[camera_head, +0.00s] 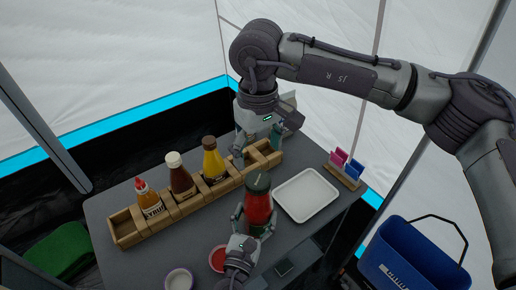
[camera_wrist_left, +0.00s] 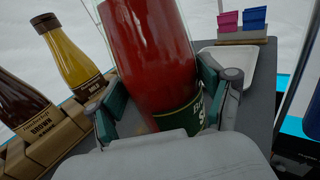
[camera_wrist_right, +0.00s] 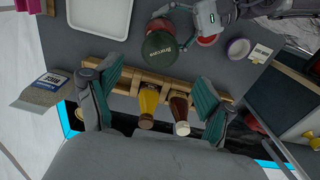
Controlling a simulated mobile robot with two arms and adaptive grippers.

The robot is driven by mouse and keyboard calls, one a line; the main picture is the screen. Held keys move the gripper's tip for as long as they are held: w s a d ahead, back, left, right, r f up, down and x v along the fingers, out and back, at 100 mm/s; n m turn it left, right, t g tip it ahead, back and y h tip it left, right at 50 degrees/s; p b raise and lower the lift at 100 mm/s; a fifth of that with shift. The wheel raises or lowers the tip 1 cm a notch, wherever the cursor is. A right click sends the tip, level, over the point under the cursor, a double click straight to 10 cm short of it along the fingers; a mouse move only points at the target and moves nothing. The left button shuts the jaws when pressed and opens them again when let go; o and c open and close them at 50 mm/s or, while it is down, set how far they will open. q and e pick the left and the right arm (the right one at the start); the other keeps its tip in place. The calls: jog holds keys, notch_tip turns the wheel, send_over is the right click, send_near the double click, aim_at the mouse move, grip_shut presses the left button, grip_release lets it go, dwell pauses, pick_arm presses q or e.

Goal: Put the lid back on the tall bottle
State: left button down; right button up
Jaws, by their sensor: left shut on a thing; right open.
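The tall red bottle (camera_head: 258,208) stands near the middle of the table, with a dark green lettered top (camera_head: 259,182). That round top also shows from above in the right wrist view (camera_wrist_right: 160,48); I cannot tell whether it is a separate lid. My left gripper (camera_head: 254,222) is shut around the bottle's lower body; in the left wrist view the bottle (camera_wrist_left: 150,60) fills the space between the fingers, its upper end out of frame. My right gripper (camera_head: 259,148) is open and empty above the rack's right end, behind the bottle.
A wooden rack (camera_head: 127,229) holds syrup (camera_head: 149,199), brown sauce (camera_head: 180,180) and mustard (camera_head: 213,162) bottles. A white tray (camera_head: 306,195) lies right of the bottle. A small red round dish (camera_head: 217,259) and a pale cup (camera_head: 179,279) stand in front.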

aim_at(258, 180)
jog(key=shift+f, duration=0.1)
jog(key=shift+f, duration=3.9)
jog(key=shift+c, duration=0.3)
